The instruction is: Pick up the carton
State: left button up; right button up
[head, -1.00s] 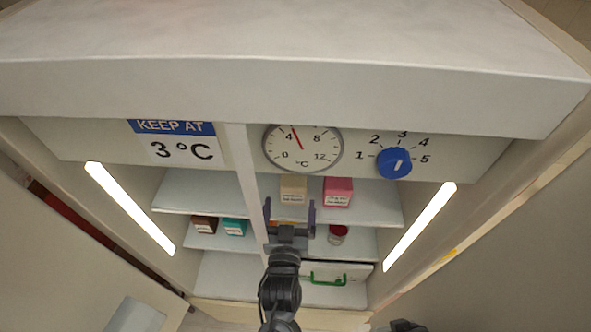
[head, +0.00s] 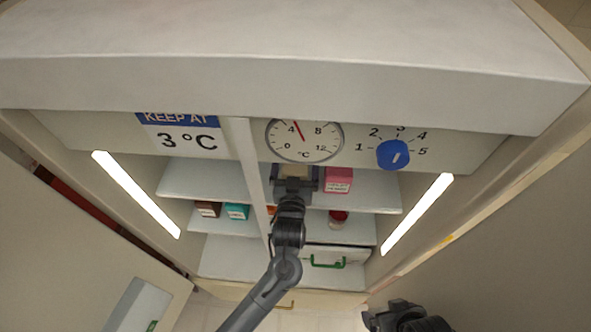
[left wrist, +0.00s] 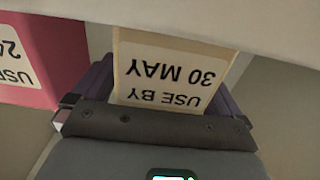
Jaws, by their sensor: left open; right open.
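The carton is a beige box (head: 294,170) with a white label, on the upper right shelf of the open fridge. In the left wrist view the carton (left wrist: 175,65) shows its label, "USE BY 30 MAY", upside down. My left gripper (head: 294,184) is at the carton's front, open, with one finger on each side of it. The left wrist view shows these fingers (left wrist: 165,98) beside the carton; whether they touch it I cannot tell. The carton's lower part is hidden by the gripper. My right gripper (head: 405,316) is outside the fridge at the lower right, away from the carton.
A pink box (head: 338,180) stands close right of the carton. A red-topped jar (head: 338,218), a teal box (head: 237,211) and a brown box (head: 208,209) stand on lower shelves. A vertical divider (head: 250,180) is left of the carton. A drawer with a green handle (head: 328,263) is below.

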pick_arm(q)
jog(key=shift+w, duration=0.75)
jog(key=c, duration=1.1)
jog(key=shift+r, duration=0.1)
